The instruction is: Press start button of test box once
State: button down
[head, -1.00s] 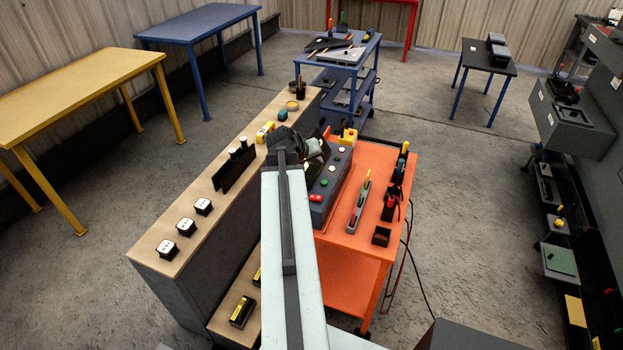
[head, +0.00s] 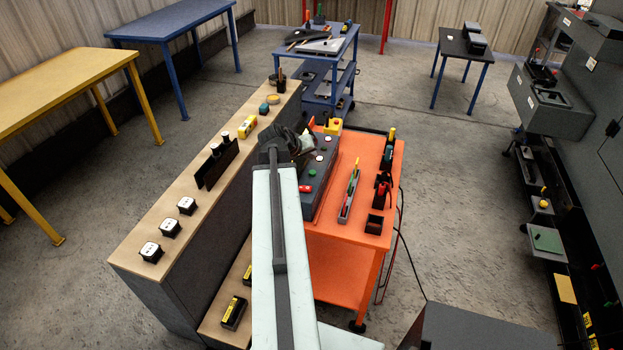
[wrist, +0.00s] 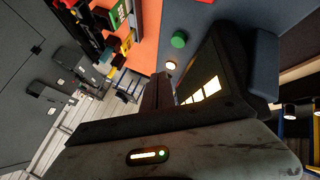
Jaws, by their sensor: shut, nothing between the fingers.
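The test box (head: 322,185) is a dark blue-grey case on the orange cart. Its top carries a green button (head: 311,172), a pale button (head: 320,158) and a red rocker (head: 305,188). No readable label marks the start button. My gripper (head: 290,145) is over the left side of the box, and my arm hides part of that side. In the wrist view, the green button (wrist: 179,39) and a lit pale button (wrist: 171,65) lie beyond my shut, empty gripper (wrist: 157,88). A dark hooded display (wrist: 210,85) with bright bars stands beside it. I see no contact with the green button.
The orange cart (head: 340,235) also holds tools and small black holders right of the box. A wooden shelf unit (head: 150,235) with sockets and a yellow switch box stands close on the left. A yellow block (head: 333,126) sits behind the box.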

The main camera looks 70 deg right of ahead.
aim_at(311, 174)
jog(key=shift+f+b, duration=1.55)
jog(key=shift+f, duration=0.6)
jog(key=shift+f+b, duration=0.4)
jog(key=shift+f+b, duration=0.45)
jog(key=shift+b, duration=0.05)
dwell(0.6)
dwell(0.4)
jog(key=shift+r+p, duration=0.85)
jog(key=shift+p, duration=0.05)
notch_tip(311, 174, up, 5)
jog(key=p, duration=0.5)
jog(key=shift+r, duration=0.1)
